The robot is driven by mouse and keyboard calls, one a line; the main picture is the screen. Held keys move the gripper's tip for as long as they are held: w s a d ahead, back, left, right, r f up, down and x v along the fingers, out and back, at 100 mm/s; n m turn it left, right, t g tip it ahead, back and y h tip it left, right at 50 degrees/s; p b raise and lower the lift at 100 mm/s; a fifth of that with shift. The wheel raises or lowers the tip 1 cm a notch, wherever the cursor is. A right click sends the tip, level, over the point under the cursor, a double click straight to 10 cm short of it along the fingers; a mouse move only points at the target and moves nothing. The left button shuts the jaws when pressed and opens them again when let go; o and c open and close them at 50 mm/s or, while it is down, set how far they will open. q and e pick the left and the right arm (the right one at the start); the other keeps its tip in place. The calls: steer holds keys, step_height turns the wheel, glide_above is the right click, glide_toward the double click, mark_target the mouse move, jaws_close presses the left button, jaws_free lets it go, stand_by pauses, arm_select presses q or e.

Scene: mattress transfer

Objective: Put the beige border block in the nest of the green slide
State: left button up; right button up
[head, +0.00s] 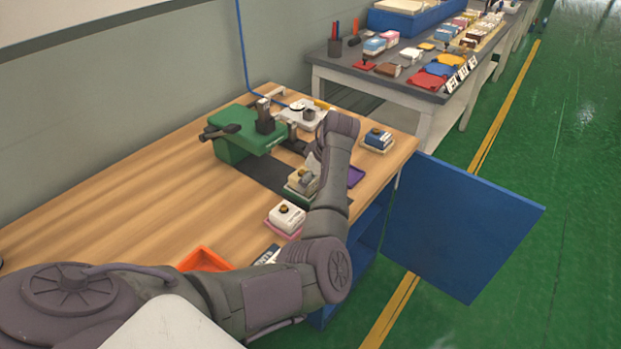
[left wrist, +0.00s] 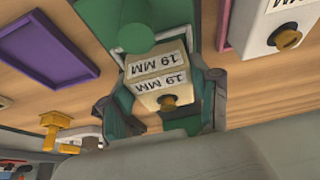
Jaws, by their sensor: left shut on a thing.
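The beige border block (left wrist: 160,82), with "19 MM" labels and a brass knob, is between the fingers of my left gripper (left wrist: 170,100), which is shut on it. In the head view the beige block (head: 306,180) shows low over a green piece (head: 292,189) that looks like the green slide. In the left wrist view green surfaces (left wrist: 95,18) lie just beyond the block. I cannot tell whether the block is seated in the nest, since its underside is hidden. My left gripper (head: 314,166) is partly hidden by its own arm in the head view. My right gripper is not in view.
A green machine (head: 235,146) stands behind on the wooden bench. A white block (head: 286,215) on a pink tray is nearby, with an empty purple tray (left wrist: 45,48) on the other side. A blue-topped block (head: 378,138) sits near the bench edge. The left of the bench is clear.

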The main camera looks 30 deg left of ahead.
arm_select(q)
steer(key=o, duration=1.2)
steer(key=v, duration=1.2)
steer(key=shift+b, duration=0.3)
